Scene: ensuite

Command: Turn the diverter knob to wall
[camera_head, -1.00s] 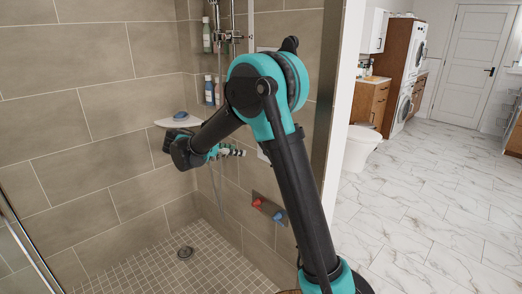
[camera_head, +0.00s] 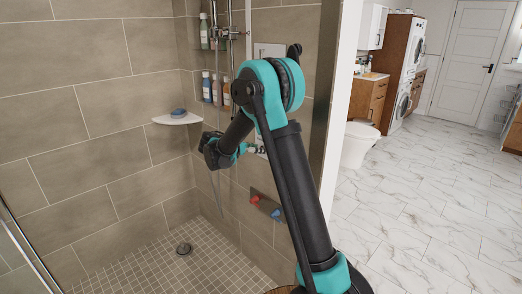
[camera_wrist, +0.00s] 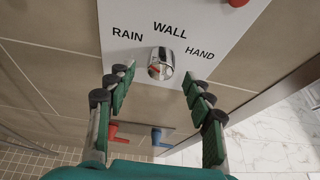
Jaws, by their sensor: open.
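The diverter knob (camera_wrist: 160,65) is a small chrome knob on a white wall plate (camera_wrist: 135,14) in the wrist view. Around it the plate reads RAIN on the left, WALL at the top and HAND on the right. I cannot tell which label the knob points to. My gripper (camera_wrist: 157,80) is open, with one finger to each side of the knob and no visible contact. In the head view my gripper (camera_head: 258,149) is by the shower wall, and the arm hides the knob and most of the plate (camera_head: 268,50).
A red control (camera_wrist: 237,2) sits higher on the plate. Below are a red handle (camera_head: 255,199) and a blue handle (camera_head: 276,213) on a lower plate. A corner shelf (camera_head: 178,119) and several bottles (camera_head: 216,90) are to the left.

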